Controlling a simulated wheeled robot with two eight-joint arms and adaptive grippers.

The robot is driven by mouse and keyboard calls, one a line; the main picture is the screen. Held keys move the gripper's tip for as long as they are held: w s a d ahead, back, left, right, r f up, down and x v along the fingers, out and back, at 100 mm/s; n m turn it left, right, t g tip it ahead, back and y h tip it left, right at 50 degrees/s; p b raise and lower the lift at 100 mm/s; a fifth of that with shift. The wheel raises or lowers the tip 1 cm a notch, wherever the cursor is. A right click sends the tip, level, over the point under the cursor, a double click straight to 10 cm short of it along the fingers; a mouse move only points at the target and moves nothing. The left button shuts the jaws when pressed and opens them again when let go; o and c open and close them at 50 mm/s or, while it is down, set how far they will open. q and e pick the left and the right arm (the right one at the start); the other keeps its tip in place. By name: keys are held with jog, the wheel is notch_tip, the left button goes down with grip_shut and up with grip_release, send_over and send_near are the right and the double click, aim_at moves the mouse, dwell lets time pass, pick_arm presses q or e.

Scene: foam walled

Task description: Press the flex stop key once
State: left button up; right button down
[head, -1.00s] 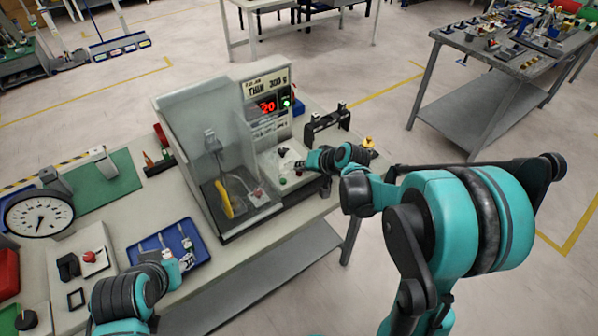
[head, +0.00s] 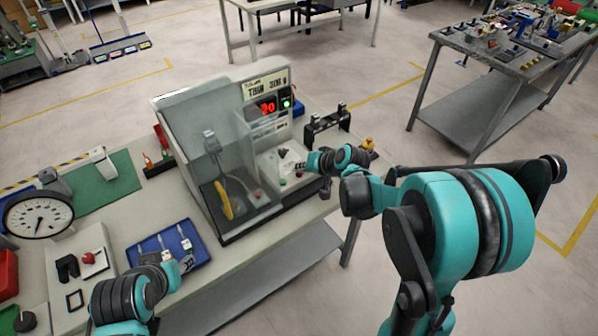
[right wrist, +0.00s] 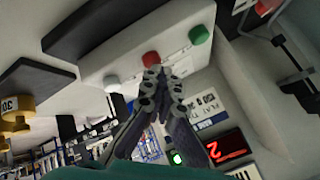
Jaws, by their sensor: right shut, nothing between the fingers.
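The tester's key panel (right wrist: 130,55) carries a green key (right wrist: 199,35), a red key (right wrist: 151,58) and a pale key (right wrist: 111,82) in a row. Their labels are too small to read, so I cannot tell which is marked flex stop. My right gripper (right wrist: 160,73) is shut and empty, its tips close to the red key; I cannot tell whether they touch. In the head view my right gripper (head: 309,165) is over the panel, and the green key (head: 283,182) shows beside it. My left gripper (head: 183,263) is by the blue tray; its fingers are unclear.
The tester's clear-walled chamber (head: 200,165) stands left of the panel, and its red display (head: 266,107) is lit behind. A black stand (head: 328,124) is behind my right gripper. The blue tray (head: 197,250) and dial gauge (head: 38,213) are at the left.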

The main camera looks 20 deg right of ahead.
jog(key=shift+r+p, duration=0.45)
jog(key=shift+r, duration=0.3)
notch_tip(320, 180, up, 5)
jog(key=p, duration=0.4)
jog(key=shift+r, duration=0.1)
dwell(0.5)
jog(key=n+h+b, duration=0.1)
jog(key=n+h, duration=0.1)
send_near(301, 174)
jog(key=s+a+r, duration=0.3)
jog(key=s+r, duration=0.3)
jog(key=s, duration=0.2)
jog(key=s+d+f+n+g+h, duration=0.1)
jog(key=s+h, duration=0.1)
jog(key=s, duration=0.8)
jog(key=shift+s+f+n+b, duration=0.3)
jog(key=shift+s+n+b, duration=0.1)
jog(key=shift+b, duration=0.05)
